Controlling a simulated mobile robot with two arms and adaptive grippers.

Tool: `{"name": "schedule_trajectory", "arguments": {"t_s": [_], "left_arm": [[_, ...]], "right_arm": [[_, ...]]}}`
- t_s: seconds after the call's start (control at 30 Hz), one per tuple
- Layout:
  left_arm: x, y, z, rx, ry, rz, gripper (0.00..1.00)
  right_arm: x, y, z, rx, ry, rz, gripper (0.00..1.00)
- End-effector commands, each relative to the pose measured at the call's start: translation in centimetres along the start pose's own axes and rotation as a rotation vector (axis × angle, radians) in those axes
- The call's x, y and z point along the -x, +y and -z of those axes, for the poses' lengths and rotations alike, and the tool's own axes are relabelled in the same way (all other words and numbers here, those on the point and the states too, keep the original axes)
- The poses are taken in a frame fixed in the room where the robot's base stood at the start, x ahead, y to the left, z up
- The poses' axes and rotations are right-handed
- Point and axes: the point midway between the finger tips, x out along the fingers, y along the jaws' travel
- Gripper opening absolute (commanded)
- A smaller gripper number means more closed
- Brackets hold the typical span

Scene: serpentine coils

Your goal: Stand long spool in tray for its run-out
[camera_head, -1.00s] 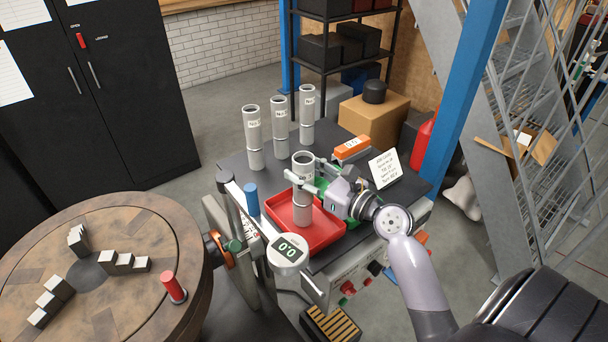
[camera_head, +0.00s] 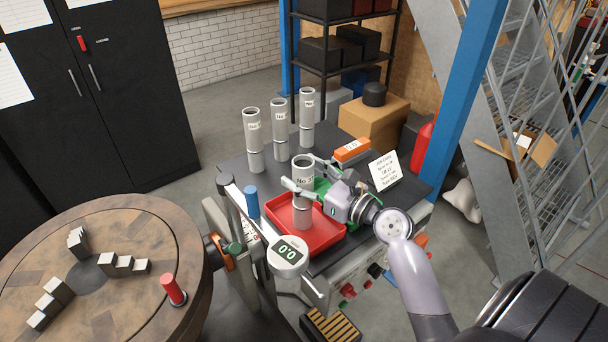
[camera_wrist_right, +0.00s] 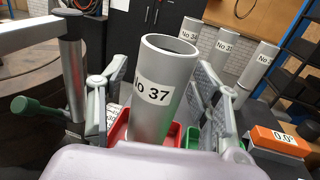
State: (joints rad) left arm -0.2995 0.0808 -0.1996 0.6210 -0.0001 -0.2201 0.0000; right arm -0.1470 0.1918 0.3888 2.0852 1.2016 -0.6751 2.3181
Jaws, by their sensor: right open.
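The grey spool labelled No 37 (camera_head: 303,212) stands upright in the red tray (camera_head: 331,237), on the bench. In the right wrist view the spool (camera_wrist_right: 160,108) is large and central, with its open top facing up. My right gripper (camera_head: 304,174) is open, with one finger on each side of the spool's upper part. The wrist view shows a gap beside the spool on the right; contact on the left is hard to tell. The spool's foot is hidden in the wrist view. My left gripper is not in view.
Three similar grey spools (camera_head: 279,130) stand at the back of the bench. An orange readout box (camera_head: 352,150) and a job card (camera_head: 384,170) stand right of them.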

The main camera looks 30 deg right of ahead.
Motion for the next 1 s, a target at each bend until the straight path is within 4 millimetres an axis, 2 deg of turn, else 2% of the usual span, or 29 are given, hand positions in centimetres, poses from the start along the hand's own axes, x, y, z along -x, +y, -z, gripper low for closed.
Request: {"name": "schedule_trajectory", "arguments": {"t_s": [0.17,0.4,0.6,0.8,1.0], "left_arm": [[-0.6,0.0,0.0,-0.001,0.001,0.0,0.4],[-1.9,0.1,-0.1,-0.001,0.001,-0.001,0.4],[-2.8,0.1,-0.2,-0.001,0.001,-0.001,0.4],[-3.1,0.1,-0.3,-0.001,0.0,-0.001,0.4],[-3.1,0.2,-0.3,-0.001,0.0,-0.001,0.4]], "right_arm": [[1.9,-0.1,0.2,0.002,0.001,0.002,0.58],[7.0,0.0,0.4,0.001,0.004,0.002,0.58],[10.5,-0.1,0.2,0.001,0.001,0.002,0.58],[11.9,0.0,0.0,0.002,0.0,0.0,0.58],[12.0,0.0,-0.1,0.002,-0.001,0.0,0.58]]}}
